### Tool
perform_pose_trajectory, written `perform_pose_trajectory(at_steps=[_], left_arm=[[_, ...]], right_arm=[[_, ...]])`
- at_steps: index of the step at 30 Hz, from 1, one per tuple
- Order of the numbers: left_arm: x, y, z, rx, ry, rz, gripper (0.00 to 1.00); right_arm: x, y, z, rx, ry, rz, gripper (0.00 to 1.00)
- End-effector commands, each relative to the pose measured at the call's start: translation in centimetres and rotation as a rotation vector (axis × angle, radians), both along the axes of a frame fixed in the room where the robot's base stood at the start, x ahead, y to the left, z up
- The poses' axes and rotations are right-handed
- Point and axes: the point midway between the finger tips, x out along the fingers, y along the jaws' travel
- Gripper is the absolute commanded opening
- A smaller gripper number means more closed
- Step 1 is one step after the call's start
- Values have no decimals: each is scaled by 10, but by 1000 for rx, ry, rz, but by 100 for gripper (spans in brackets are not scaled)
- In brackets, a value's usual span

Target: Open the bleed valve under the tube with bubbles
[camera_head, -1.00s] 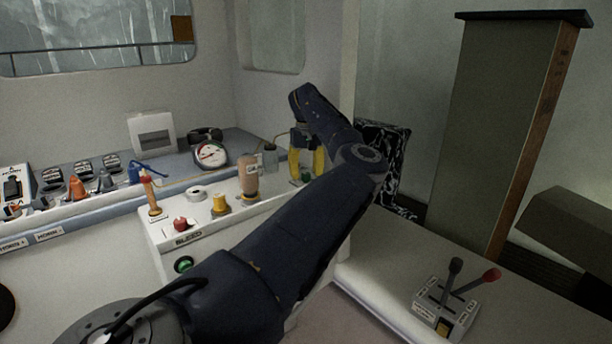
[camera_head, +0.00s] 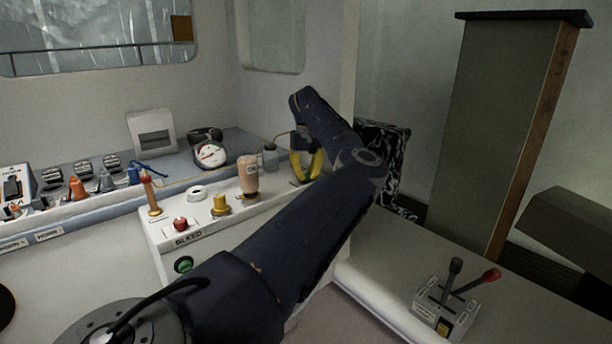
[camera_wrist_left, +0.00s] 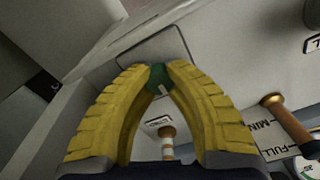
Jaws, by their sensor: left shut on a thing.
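My left gripper (camera_head: 301,181) is at the far right end of the white bleed panel (camera_head: 205,228). Its yellow fingers come together at the tips. In the left wrist view my left gripper (camera_wrist_left: 158,70) is shut on a small green knob (camera_wrist_left: 158,80) with a pale mark. A red knob (camera_head: 180,224) and a yellow knob (camera_head: 220,206) stand further left on the panel, near the BLEED label. A brown bottle-like tube (camera_head: 248,176) stands between them and the gripper. I cannot make out bubbles in any tube. The right gripper is out of view.
A round gauge (camera_head: 211,154) and a small clear jar (camera_head: 270,157) stand behind the panel. A lever box (camera_head: 446,303) is at the lower right. My left forearm covers the panel's right front.

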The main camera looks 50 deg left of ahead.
Motion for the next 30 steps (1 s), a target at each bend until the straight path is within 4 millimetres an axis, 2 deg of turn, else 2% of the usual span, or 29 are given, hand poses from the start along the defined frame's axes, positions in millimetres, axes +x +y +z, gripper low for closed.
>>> perform_pose_trajectory(at_steps=[8,14,30], left_arm=[[0,0,0,0,0,-12,0],[0,0,0,0,0,-90,0],[0,0,1,0,-1,-570,0]], right_arm=[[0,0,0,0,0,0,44],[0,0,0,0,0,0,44],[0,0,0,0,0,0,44]])
